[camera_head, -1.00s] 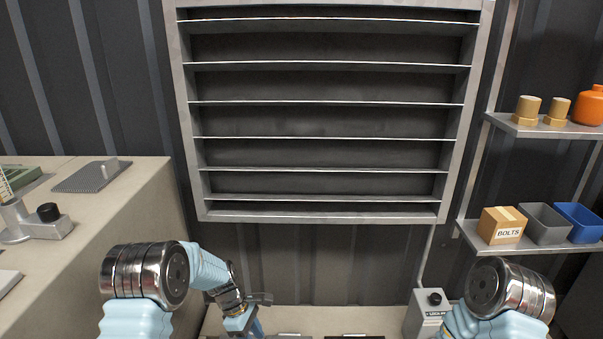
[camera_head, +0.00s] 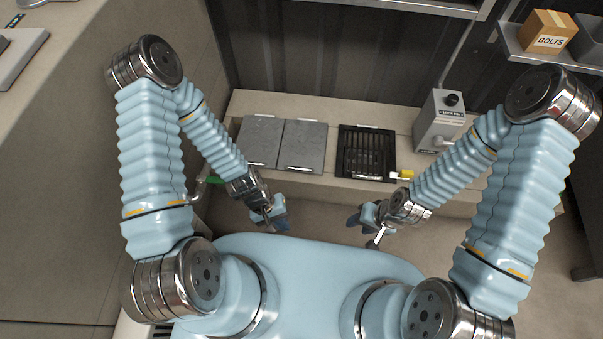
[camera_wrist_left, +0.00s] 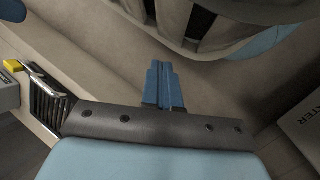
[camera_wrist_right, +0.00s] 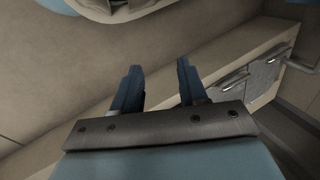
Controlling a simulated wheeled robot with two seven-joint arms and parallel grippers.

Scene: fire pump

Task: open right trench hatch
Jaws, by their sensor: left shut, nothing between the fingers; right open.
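The trench top holds two grey hatch plates side by side, a left plate (camera_head: 260,141) and a right plate (camera_head: 302,145). Both lie flat and closed, with light handles at their front edges. To their right is a dark grated panel (camera_head: 367,153), also flat. My left gripper (camera_head: 276,221) is shut and empty, in front of and below the plates; its blue fingers meet in the left wrist view (camera_wrist_left: 162,84). My right gripper (camera_head: 362,228) is apart from everything, below the grated panel. Its fingers stand apart in the right wrist view (camera_wrist_right: 158,82).
A grey box with a black knob (camera_head: 440,118) stands on the trench right of the grate. A yellow piece (camera_head: 406,174) sits at the front edge beside the grate. A green-handled valve (camera_head: 214,181) is at left. Floor ahead is clear.

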